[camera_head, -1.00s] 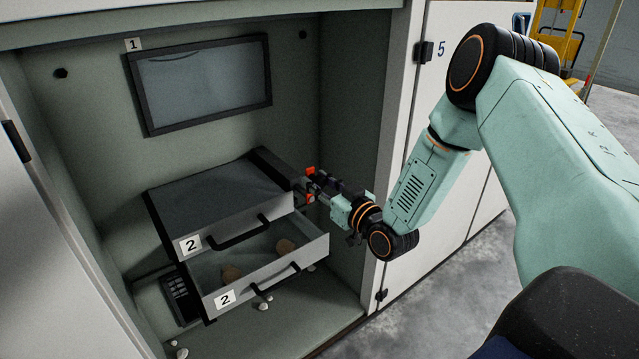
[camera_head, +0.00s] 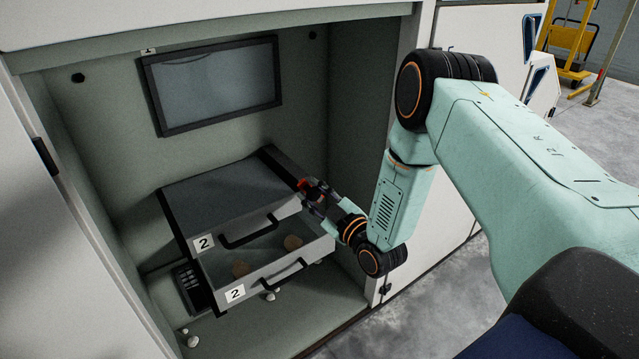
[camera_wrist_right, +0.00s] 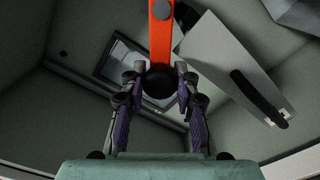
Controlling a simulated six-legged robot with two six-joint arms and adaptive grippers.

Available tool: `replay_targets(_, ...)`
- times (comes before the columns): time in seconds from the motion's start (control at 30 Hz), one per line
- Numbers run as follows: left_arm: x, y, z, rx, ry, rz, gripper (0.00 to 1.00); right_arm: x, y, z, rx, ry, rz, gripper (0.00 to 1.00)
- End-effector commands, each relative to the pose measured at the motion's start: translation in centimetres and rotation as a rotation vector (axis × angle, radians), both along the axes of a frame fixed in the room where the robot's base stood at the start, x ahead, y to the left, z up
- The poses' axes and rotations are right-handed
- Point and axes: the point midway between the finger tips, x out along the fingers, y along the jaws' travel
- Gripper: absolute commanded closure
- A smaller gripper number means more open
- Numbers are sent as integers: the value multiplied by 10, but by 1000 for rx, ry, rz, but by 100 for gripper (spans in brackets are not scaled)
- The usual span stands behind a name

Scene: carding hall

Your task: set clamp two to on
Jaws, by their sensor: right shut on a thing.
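The clamp lever (camera_head: 304,184) is a small red bar at the right side of a drawer unit marked 2. In the right wrist view it is an orange-red bar (camera_wrist_right: 161,35) ending in a round black knob (camera_wrist_right: 158,82). My right gripper (camera_head: 314,194) reaches in from the right beside the drawer unit. In the right wrist view its two fingers (camera_wrist_right: 158,92) sit on both sides of the knob, shut on it. The fingers partly hide the lever in the head view. My left gripper is out of view.
The drawer unit (camera_head: 225,195) stands in an open cabinet bay. Its lower drawer (camera_head: 262,273) is pulled out and holds brownish lumps. A dark panel (camera_head: 215,85) marked 1 is on the back wall. A keypad (camera_head: 188,284) is at lower left. The bay's right wall (camera_head: 355,130) is close to my arm.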

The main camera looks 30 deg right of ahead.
Motion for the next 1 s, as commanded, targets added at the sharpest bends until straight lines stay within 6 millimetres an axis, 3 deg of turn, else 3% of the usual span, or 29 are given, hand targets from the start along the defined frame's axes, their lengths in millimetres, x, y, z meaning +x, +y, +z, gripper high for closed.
replay_targets(0.5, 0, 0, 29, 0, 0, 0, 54, -2, 20, -22, -487, -39, 3, 100)
replay_targets(1.0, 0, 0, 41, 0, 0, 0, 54, -2, 26, -44, -851, -68, 2, 100)
